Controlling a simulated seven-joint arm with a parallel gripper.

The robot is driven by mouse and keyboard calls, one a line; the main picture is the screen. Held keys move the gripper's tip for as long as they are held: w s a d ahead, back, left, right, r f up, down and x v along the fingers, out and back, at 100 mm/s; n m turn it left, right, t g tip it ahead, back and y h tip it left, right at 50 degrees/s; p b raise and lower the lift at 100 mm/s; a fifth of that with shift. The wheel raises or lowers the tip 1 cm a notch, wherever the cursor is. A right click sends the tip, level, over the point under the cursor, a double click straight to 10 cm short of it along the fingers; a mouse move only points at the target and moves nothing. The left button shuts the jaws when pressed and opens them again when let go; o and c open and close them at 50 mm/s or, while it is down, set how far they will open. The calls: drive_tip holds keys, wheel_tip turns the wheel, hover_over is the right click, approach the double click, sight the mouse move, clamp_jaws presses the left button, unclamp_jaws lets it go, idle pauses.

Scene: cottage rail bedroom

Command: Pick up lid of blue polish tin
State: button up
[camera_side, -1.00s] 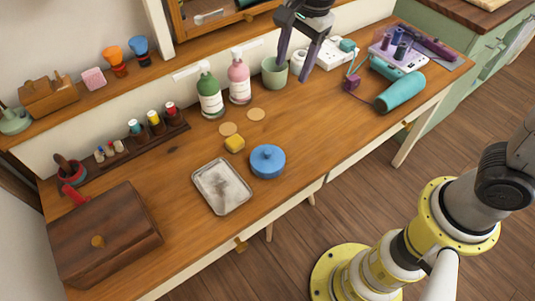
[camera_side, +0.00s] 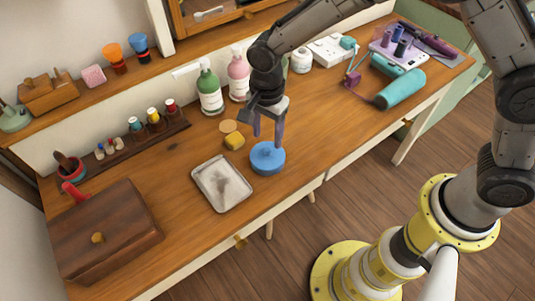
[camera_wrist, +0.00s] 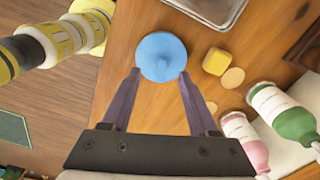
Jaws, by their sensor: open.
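The blue polish tin (camera_side: 267,160) stands on the wooden table, with its round blue lid and small knob on top. In the wrist view the blue lid (camera_wrist: 161,56) lies just ahead of my fingertips, near the middle. My gripper (camera_side: 267,138) is open and empty, pointing down above the tin in the side view. In the wrist view my gripper (camera_wrist: 159,74) has its two purple fingers spread, with tips at the lid's near edge. I cannot tell the exact height gap between fingertips and lid.
A yellow block (camera_side: 234,142) and a metal tray (camera_side: 222,184) lie left of the tin. Green (camera_side: 209,92) and pink (camera_side: 238,76) pump bottles stand behind. The table's front edge is close to the tin.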

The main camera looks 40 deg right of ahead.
sight(268, 148)
drive_tip(key=shift+w+d+f, duration=0.1)
drive_tip(key=shift+f, duration=1.25)
drive_tip(key=shift+w+d+f, duration=0.1)
drive_tip(key=shift+f, duration=1.2)
clamp_jaws()
